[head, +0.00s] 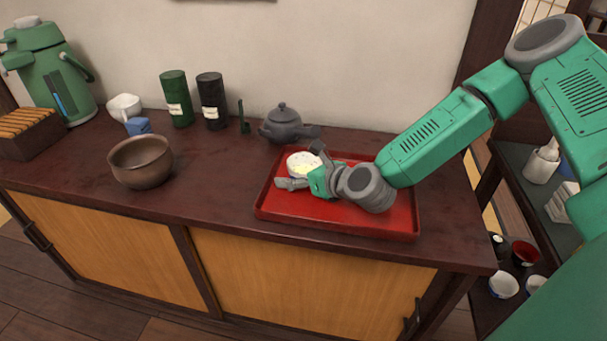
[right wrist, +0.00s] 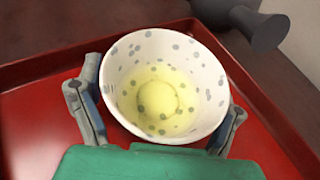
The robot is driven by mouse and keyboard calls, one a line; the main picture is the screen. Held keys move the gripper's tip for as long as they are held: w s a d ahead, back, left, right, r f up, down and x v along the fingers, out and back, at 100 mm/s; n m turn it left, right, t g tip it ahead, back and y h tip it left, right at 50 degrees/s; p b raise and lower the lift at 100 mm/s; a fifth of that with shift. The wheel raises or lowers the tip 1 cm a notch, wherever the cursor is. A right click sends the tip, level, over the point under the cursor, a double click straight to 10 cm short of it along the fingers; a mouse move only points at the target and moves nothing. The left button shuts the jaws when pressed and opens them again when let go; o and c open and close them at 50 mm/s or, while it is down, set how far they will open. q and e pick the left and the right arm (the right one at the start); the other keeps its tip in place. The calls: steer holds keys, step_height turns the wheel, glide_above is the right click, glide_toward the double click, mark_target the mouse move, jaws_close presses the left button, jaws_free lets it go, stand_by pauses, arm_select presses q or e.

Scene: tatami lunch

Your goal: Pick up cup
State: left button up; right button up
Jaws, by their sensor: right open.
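The cup (head: 302,164) is white with grey dots and stands on the red tray (head: 278,205) in the head view. In the right wrist view the cup (right wrist: 163,85) fills the middle, with pale yellow inside. My right gripper (head: 304,170) reaches in from the right, low over the tray. Its fingers (right wrist: 160,98) are open, one on each side of the cup. Whether they touch the cup is hard to tell. The near lower side of the cup is hidden by my gripper. My left gripper is not in view.
A dark teapot (head: 283,125) stands just behind the tray. Green and black canisters (head: 175,98) (head: 212,101), a brown bowl (head: 141,162) and a green air pot (head: 52,72) are on the left. The counter between bowl and tray is clear.

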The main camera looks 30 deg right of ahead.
steer(key=shift+c, duration=0.5)
steer(key=shift+d, duration=0.1)
steer(key=c, duration=1.2)
steer(key=shift+r, duration=0.1)
